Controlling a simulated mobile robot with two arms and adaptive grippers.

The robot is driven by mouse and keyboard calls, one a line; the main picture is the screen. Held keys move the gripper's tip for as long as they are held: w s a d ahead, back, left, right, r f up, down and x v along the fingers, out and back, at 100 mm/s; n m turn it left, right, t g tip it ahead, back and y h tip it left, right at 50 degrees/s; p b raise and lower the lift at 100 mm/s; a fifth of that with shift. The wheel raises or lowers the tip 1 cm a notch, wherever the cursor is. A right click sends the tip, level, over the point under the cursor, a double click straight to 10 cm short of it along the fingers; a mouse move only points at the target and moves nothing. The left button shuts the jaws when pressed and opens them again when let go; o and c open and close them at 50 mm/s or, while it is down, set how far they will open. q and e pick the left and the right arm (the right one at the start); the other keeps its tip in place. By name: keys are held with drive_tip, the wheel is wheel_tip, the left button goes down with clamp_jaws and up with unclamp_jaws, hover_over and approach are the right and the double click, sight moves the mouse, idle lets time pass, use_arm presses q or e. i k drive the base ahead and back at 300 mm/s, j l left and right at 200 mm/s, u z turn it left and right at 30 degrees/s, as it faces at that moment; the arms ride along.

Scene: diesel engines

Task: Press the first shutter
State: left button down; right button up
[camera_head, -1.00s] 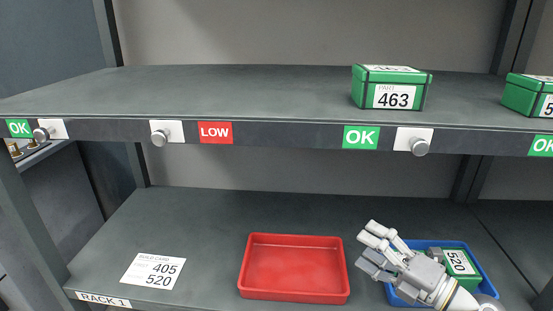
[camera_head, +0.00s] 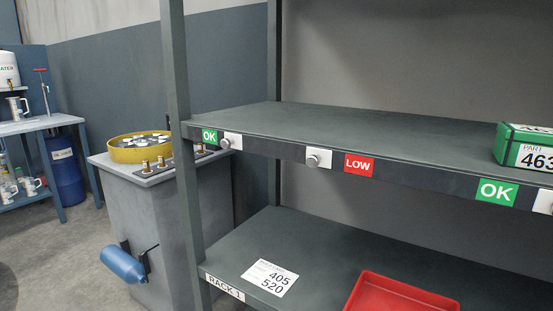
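No part is labelled as a shutter. Along the front edge of the upper rack shelf (camera_head: 400,135) are round silver knobs on white plates. The leftmost knob (camera_head: 225,143) is beside a green OK label (camera_head: 209,136). A second knob (camera_head: 313,160) is just left of a red LOW label (camera_head: 359,166). A third white plate (camera_head: 545,202), right of another green OK label (camera_head: 496,191), is cut off by the right picture edge. Neither of my grippers is in view.
The lower shelf holds a build card (camera_head: 270,278) reading 405 and 520, and a red tray (camera_head: 400,297). A green box (camera_head: 525,150) marked 463 stands on the upper shelf. Left are a grey cabinet with a yellow round tray (camera_head: 140,148), a blue bottle (camera_head: 124,263) and a workbench (camera_head: 40,124).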

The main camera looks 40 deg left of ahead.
sight(232, 141)
drive_tip(key=l+u, duration=0.15)
drive_tip(key=u, duration=0.3)
drive_tip(key=l+u, duration=0.2)
drive_tip(key=u, duration=0.3)
